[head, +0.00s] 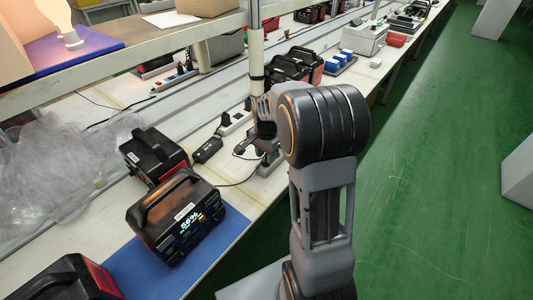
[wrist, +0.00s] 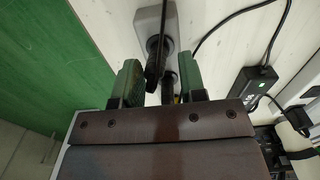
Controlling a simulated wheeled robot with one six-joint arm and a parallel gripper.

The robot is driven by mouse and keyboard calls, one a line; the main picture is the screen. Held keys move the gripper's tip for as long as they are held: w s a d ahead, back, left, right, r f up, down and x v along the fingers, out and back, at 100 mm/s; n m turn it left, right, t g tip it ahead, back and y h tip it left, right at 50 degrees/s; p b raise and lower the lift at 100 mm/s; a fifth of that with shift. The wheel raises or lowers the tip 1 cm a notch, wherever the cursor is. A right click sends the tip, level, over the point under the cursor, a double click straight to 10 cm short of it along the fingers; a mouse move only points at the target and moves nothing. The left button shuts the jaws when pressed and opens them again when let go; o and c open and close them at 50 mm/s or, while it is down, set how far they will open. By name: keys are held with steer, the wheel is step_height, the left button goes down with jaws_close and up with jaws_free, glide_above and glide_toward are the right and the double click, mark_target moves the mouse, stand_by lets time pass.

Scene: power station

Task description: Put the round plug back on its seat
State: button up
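In the wrist view, my gripper (wrist: 160,85) points at a grey block (wrist: 180,18) on the pale bench. Its two green-padded fingers stand apart. A dark round part (wrist: 156,46) shows at the block, with a narrow black piece and a thin cable in front of it. I cannot tell plug from seat there, as they overlap. Dark parts show between the fingers, and I see no clear grip on them. In the head view, my gripper (head: 258,142) is low over the bench beside the pale post, near the grey block (head: 270,165), which my arm partly hides.
A black adapter (wrist: 255,80) with a green light and cables lies right of my gripper in the wrist view. Green floor (head: 430,190) is open on the right.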

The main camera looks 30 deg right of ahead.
steer(key=shift+o, duration=0.9)
step_height(320, 180, up, 14)
steer(key=p, duration=0.2)
steer(key=s+a+r+n+t+p, duration=0.1)
steer(key=s+a+r+n+p, duration=0.1)
steer(key=s+n, duration=0.4)
steer(key=s+a+r+n+t+p, duration=0.2)
steer(key=s+a+n+p, duration=0.3)
steer(key=s, duration=0.5)
steer(key=a+n, duration=0.2)
steer(key=shift+a+t, duration=0.3)
